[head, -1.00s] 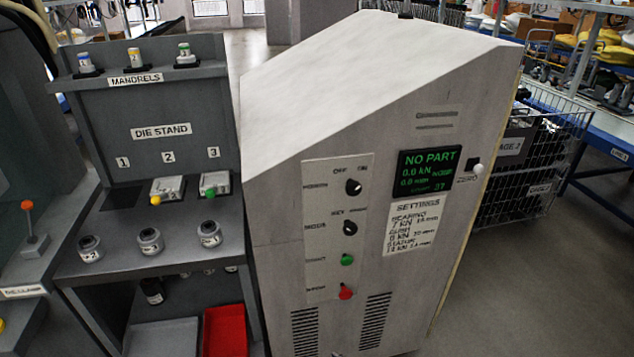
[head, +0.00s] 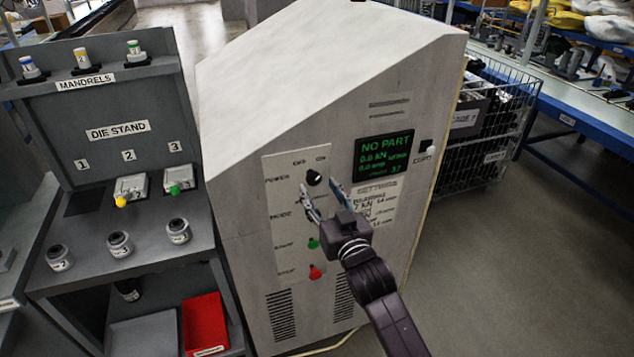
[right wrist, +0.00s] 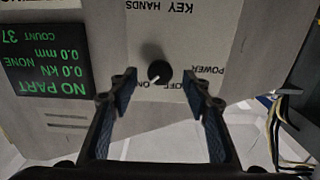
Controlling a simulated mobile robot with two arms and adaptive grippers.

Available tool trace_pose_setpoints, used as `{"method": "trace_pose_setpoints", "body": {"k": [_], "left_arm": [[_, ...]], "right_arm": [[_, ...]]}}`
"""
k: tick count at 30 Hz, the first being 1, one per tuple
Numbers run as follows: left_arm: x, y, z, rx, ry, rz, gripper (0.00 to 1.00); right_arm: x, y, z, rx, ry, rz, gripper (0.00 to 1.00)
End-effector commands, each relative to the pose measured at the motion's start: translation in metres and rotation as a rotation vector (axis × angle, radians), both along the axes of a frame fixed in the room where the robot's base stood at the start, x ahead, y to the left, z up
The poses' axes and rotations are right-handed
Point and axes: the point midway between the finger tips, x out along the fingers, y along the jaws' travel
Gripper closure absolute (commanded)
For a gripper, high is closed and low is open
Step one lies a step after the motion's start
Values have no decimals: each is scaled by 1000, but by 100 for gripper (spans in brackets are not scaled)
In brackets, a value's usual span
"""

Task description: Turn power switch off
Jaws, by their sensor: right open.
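The power switch is a black round knob (head: 314,177) on the white control panel (head: 284,235) of the grey machine, beside the word POWER. Its pale pointer mark is toward the ON side, also in the right wrist view, where the knob (right wrist: 159,71) and its lettering appear upside down. My right gripper (head: 318,187) is open in front of the panel, just below the knob in the head view. In the right wrist view, its fingertips (right wrist: 160,79) stand either side of the knob with gaps. Contact does not show. The mode knob is hidden behind the gripper. My left gripper is out of view.
A green start button (head: 313,243) and red stop button (head: 315,271) sit below on the panel. The lit screen (head: 383,153) reads NO PART. The die stand (head: 125,95) is left of the machine; a wire cart (head: 485,135) is behind right.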

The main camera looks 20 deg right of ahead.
Motion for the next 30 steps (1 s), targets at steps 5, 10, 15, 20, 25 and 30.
{"method": "trace_pose_setpoints", "body": {"k": [5,10,15,20,25,30], "left_arm": [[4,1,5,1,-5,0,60],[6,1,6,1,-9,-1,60],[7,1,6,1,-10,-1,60],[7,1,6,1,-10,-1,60],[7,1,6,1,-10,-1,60],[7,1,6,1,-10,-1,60]], "right_arm": [[19,1,1,0,0,1,56],[25,1,0,-1,0,1,56],[25,1,-1,-1,0,1,56],[25,1,-1,-1,0,1,67],[25,1,-1,0,0,1,85],[25,1,-1,-1,0,1,97]]}}
